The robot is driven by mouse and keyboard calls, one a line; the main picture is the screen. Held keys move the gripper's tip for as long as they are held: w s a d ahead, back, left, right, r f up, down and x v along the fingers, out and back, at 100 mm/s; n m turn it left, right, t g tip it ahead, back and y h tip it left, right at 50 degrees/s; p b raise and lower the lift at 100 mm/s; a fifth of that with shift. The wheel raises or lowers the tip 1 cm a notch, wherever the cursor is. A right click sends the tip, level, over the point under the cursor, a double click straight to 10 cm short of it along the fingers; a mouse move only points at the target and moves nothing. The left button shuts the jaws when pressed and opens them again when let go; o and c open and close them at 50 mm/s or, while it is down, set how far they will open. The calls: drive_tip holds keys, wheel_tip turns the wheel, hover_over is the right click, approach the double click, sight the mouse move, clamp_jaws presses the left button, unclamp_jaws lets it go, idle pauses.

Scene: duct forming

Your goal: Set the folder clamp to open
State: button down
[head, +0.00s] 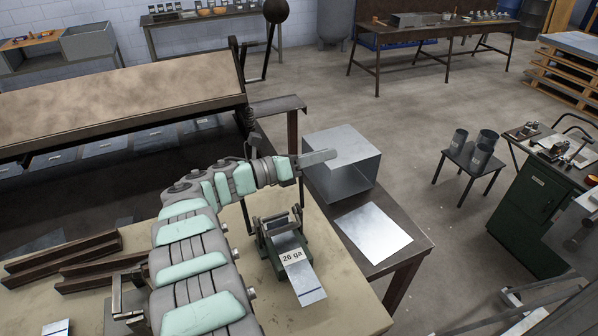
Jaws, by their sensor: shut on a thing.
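The folder (130,105) is the large machine at the left, with a broad tilted brown metal beam. An upright lever topped by a dark ball (276,10) stands at its right end. I cannot tell from this view how its clamp is set. My padded grey and pale green arm reaches up from the bottom, past the folder's right end. My gripper (292,165) is at the arm's tip and is shut on a flat pale grey bar (319,157), which points right in front of the sheet metal box. The fingertips are small, and I cannot tell what the bar belongs to.
A dark side table holds an open sheet metal box (342,155) and a flat sheet (373,233). A green bench device (282,240) with a "26 ga" label (293,257) sits beside my arm. Brown metal bars (65,258) lie at left. Open floor lies beyond the side table.

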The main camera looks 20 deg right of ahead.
drive_tip(key=shift+w+d+f+b, duration=0.1)
drive_tip(key=shift+w+f+b, duration=0.35)
drive_tip(key=shift+w+f, duration=0.05)
drive_tip(key=c, duration=1.5)
unclamp_jaws()
drive_tip(key=shift+s, duration=0.15)
drive_tip(key=shift+o, duration=1)
drive_tip(key=shift+r, duration=0.1)
drive_tip(key=shift+r, duration=0.15)
